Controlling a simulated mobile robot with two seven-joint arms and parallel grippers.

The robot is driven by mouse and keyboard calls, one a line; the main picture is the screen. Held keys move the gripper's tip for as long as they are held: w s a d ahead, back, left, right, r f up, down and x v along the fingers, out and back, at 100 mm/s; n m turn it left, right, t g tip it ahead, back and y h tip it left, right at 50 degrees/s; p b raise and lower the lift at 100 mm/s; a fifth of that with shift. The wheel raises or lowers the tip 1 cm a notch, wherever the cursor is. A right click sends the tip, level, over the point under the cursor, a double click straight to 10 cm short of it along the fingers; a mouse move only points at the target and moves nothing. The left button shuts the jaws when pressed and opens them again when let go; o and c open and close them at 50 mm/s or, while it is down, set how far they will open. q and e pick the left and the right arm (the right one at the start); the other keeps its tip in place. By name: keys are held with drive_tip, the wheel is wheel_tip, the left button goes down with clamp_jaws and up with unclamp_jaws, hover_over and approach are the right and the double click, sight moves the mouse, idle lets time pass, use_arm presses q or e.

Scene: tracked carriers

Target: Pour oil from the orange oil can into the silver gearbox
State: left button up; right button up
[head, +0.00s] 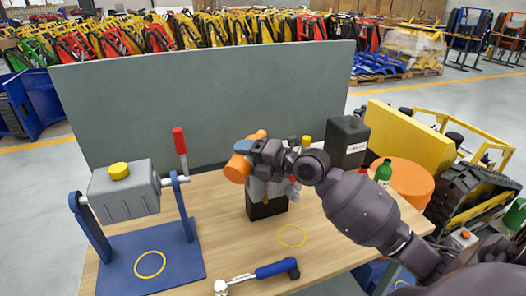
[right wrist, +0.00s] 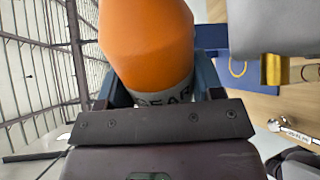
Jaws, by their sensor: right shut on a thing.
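The orange oil can (head: 238,168) is in my right gripper (head: 258,152), held above the table over a dark tool holder. The gripper hides much of the can in the head view. In the right wrist view the can (right wrist: 150,40) fills the upper middle, with a grey lettered band between the fingers; its spout cannot be made out. The silver gearbox (head: 125,190), with a yellow cap (head: 118,170) on top, hangs in a blue stand to the left, apart from the can. It also shows in the right wrist view (right wrist: 275,25). My left gripper is not in view.
A red-handled crank (head: 180,145) stands up at the stand's right. The dark holder (head: 268,207) sits mid-table. A blue-handled wrench (head: 275,269) lies in front, and a yellow ring (head: 292,227) marks clear wood. A grey panel (head: 205,100) closes the back; a black box (head: 347,140) is right.

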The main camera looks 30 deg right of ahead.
drive_tip(key=shift+d, duration=0.1)
idle(0.5)
idle(0.4)
idle(0.4)
drive_tip(key=shift+r+m, duration=0.1)
drive_tip(key=shift+m, duration=0.2)
